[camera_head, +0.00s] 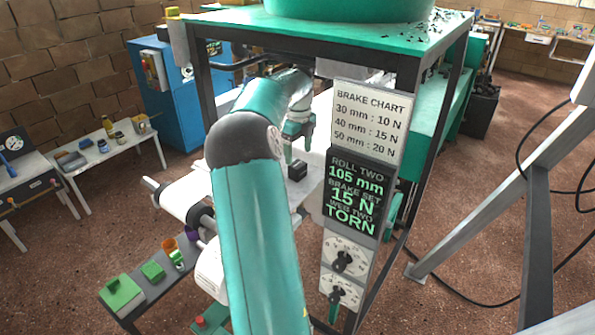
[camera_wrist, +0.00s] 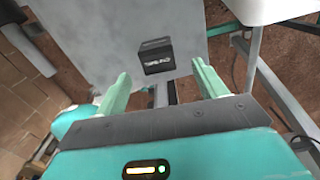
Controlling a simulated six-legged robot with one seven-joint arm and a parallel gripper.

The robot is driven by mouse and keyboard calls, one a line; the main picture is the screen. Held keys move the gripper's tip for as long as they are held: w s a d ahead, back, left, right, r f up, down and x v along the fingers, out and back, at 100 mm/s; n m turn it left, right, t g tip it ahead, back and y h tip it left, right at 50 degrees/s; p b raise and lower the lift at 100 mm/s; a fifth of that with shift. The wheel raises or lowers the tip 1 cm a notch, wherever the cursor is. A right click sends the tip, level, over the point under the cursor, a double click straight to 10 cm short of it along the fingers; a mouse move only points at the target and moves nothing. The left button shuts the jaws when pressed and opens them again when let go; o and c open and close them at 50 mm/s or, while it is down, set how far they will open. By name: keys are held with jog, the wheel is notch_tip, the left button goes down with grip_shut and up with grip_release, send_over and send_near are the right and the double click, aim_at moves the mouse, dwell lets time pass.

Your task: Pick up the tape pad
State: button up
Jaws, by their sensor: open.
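The tape pad seems to be a small black block (camera_wrist: 156,56) with white lettering too small to read surely. It rests on a pale grey surface (camera_wrist: 95,45) in the wrist view. In the head view the black block (camera_head: 298,171) sits on the pale surface inside the machine frame, partly behind my arm. My gripper (camera_wrist: 160,75) is open and empty, with its two green fingers spread. The block appears between and beyond the fingertips, apart from them. In the head view my gripper (camera_head: 298,143) is above the block, partly hidden by my arm.
The green-topped machine frame (camera_head: 345,35) stands over the work area, with dark posts around my arm. A sign panel (camera_head: 357,197) reading "TORN" stands to the right. A white roller (camera_head: 185,197) lies left of my arm. A low bench (camera_head: 160,287) holds green boxes and cups.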

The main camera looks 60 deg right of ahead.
aim_at(297, 164)
notch_tip(297, 164, down, 7)
jog(key=shift+w+a+r, duration=0.1)
jog(key=shift+a+r, duration=0.05)
jog(key=shift+r, duration=0.05)
jog(key=shift+c, duration=0.2)
jog(key=c, duration=1.1)
